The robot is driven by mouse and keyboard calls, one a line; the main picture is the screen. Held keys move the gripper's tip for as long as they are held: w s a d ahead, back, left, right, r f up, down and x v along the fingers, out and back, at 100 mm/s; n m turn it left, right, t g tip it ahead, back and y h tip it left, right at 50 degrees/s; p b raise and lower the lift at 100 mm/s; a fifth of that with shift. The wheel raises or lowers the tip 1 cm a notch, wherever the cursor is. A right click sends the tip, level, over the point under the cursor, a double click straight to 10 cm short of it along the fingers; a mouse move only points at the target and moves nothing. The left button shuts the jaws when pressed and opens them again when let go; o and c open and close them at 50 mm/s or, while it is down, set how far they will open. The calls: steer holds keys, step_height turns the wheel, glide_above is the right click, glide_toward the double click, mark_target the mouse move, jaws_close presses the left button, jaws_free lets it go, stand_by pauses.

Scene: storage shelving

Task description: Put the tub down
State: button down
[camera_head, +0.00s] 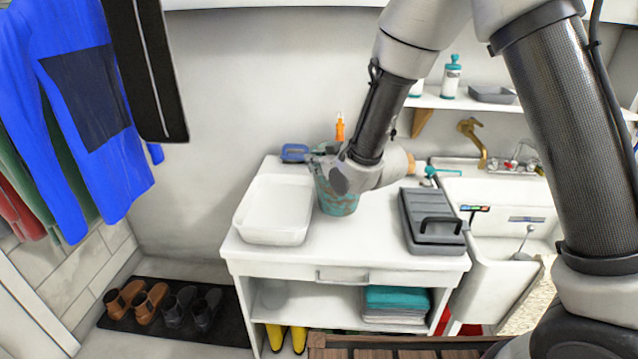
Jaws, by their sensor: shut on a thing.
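The tub (337,199) appears to be the teal, mottled container at the middle of the white table, between a white basin and a grey case. It looks upright, at or just above the tabletop; I cannot tell whether its base touches. My gripper (322,163) reaches in from the right and is shut at the tub's upper part. My wrist hides much of the tub's rim and right side.
The white basin (273,208) is close on the tub's left. The grey case (432,222) with a black handle is on the right. A blue item (294,152) and an orange-topped item (340,127) are behind. Bare white tabletop (350,243) lies in front. A sink (500,192) adjoins the right.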

mark_target(317, 176)
steer(key=shift+f, duration=2.3)
steer(key=c, duration=1.5)
jaws_free()
steer(key=shift+f, duration=0.1)
